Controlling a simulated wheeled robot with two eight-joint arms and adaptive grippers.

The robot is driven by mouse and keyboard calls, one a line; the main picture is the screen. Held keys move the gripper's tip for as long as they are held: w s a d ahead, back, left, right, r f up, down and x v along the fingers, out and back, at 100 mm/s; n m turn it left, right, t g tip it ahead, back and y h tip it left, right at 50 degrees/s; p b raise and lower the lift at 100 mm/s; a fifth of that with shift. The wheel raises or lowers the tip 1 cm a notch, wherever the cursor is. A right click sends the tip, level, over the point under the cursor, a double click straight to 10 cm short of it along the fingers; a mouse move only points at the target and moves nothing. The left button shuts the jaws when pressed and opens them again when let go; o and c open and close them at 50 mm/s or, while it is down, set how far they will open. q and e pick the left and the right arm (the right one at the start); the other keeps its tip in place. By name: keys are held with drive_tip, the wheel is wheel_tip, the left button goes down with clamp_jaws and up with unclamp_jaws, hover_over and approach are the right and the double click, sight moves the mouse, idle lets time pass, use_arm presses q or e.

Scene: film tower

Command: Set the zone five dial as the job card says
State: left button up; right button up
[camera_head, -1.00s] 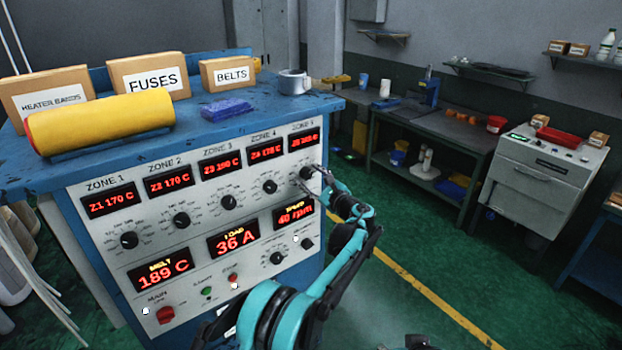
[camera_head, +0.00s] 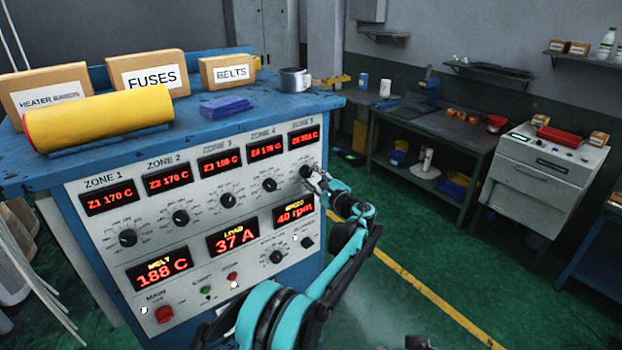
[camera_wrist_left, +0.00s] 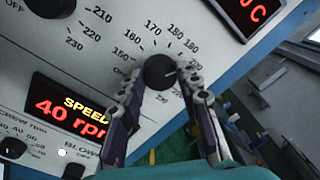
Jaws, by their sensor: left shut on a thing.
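The zone five dial (camera_head: 306,171) is a black round knob at the upper right of the white control panel (camera_head: 200,262), under the red ZONE 5 display (camera_head: 303,138), whose digits are too blurred to read surely. My left gripper (camera_head: 312,177) is shut on this dial. In the left wrist view, the dial (camera_wrist_left: 159,71) sits between the two fingertips of my left gripper (camera_wrist_left: 162,82). Its pale pointer mark points right, past the 180 label; the exact value is unclear. I cannot make out a job card. My right gripper is not in view.
The zone four dial (camera_head: 269,185) is left of the gripped one, and the speed display (camera_head: 294,212) is below it. Green floor is open to the right.

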use_arm(q)
drive_tip(key=n, duration=0.3)
drive_tip(key=shift+n+b, duration=0.35)
drive_tip(key=shift+n, duration=0.05)
drive_tip(key=n, duration=0.3)
drive_tip(key=shift+f+n, duration=0.1)
drive_tip(key=shift+n, duration=0.3)
drive_tip(key=n+b, duration=0.1)
drive_tip(key=n, duration=0.2)
drive_tip(key=shift+n, duration=0.4)
drive_tip(key=shift+n+y, duration=0.3)
drive_tip(key=shift+n, duration=1.3)
drive_tip(key=o, duration=1.2)
drive_tip(key=shift+c, duration=0.2)
drive_tip(key=shift+d, duration=0.1)
